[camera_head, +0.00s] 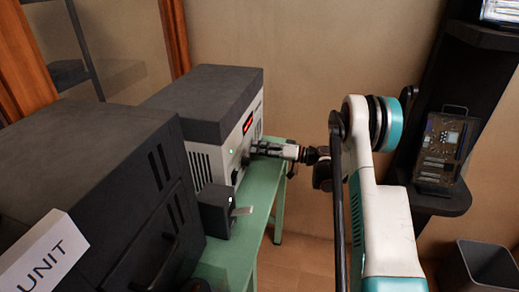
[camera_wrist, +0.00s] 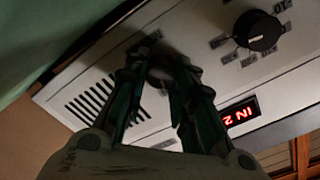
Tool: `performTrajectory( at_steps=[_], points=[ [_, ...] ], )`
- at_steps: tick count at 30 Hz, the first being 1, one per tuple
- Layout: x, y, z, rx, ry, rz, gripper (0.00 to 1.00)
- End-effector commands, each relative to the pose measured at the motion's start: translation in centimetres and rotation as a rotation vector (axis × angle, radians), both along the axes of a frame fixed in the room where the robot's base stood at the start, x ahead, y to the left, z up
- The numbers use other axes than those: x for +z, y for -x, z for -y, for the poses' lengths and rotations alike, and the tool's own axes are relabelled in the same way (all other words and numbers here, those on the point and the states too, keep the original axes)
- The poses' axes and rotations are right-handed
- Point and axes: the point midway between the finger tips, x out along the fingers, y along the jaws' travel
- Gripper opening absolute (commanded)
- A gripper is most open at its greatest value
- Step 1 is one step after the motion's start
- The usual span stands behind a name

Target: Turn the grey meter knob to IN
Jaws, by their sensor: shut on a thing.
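The meter (camera_head: 225,125) is a dark-topped box with a light front panel, standing on a green table. My gripper (camera_head: 256,149) reaches its front from the right. In the wrist view my gripper (camera_wrist: 157,62) is shut on the grey knob (camera_wrist: 160,74), one finger on each side. The fingers hide much of the knob, and its pointer cannot be made out. A lit red display (camera_wrist: 239,116) beside it seems to show "IN" and another character. A second, black knob (camera_wrist: 257,31) with small labels around it sits apart from the fingers.
A large dark unit (camera_head: 100,190) stands in front on the left, with a white "UNIT" card (camera_head: 45,262). A small dark box (camera_head: 215,212) sits on the green table (camera_head: 255,205) near the meter. A black stand (camera_head: 455,100) and bin (camera_head: 487,265) are at right.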

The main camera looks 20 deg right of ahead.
Motion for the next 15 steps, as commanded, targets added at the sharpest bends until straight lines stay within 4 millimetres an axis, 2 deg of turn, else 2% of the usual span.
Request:
performTrajectory(
  at_steps=[15],
  points=[
    [-0.03,-0.04,0.07,-0.001,-0.048,-0.067,0.00]
  ],
)
